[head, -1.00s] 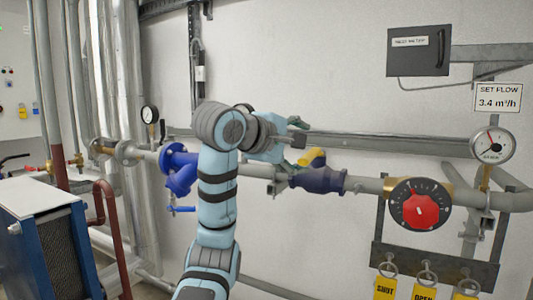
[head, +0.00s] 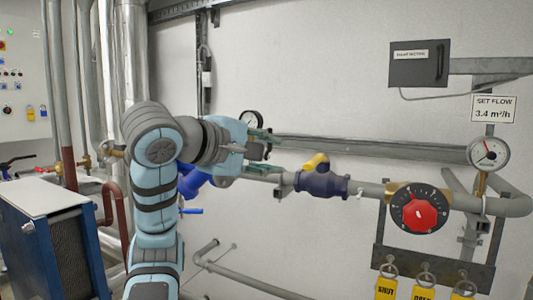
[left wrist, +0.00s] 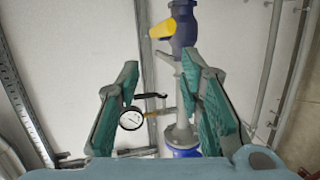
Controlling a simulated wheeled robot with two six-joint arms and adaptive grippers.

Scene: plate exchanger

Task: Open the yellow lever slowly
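The yellow lever (head: 315,161) sits on top of a dark blue valve (head: 322,185) in the horizontal pipe, right of the middle of the head view. In the left wrist view the lever (left wrist: 162,30) shows at the top, sticking out to the left of the valve (left wrist: 184,24). My left gripper (head: 268,150) is left of the lever and apart from it. Its green-padded fingers (left wrist: 160,66) stand wide apart with nothing between them touching the pads. My right gripper is not in view.
A red dial (head: 420,213) is on the pipe to the right, with a gauge (head: 487,153) and a "SET FLOW 3.4 m³/h" sign (head: 494,108) above. Yellow tags (head: 423,292) hang below. Another gauge (head: 251,121) stands behind my left gripper. A blue-sided box (head: 50,240) is at lower left.

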